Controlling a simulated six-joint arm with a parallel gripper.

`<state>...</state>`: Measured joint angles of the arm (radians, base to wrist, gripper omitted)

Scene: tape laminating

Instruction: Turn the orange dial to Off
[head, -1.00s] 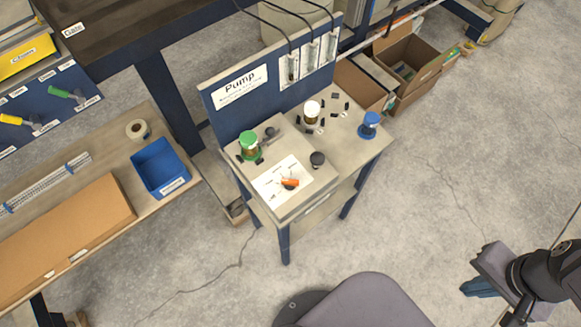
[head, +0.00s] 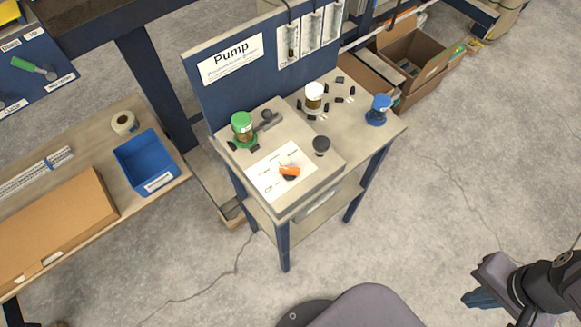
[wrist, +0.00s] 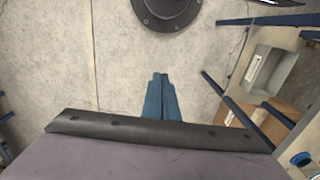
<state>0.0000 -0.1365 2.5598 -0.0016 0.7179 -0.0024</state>
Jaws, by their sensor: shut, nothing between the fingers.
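The orange dial (head: 289,171) sits on a white label sheet (head: 268,183) on top of the pump stand. The sheet has several small printed marks around the dial, too small to read. My gripper (head: 476,299) is at the lower right of the head view, well away from the dial and off the stand. In the wrist view, its blue fingers (wrist: 160,92) are together with nothing between them. The dial is not in the wrist view.
Near the dial stand a black knob (head: 321,145), a green-capped jar (head: 242,128), a white-capped jar (head: 314,96) and a blue-topped piece (head: 379,109). A Pump panel (head: 232,59) rises behind. A bench with a blue bin (head: 151,163) is left. Open floor lies right.

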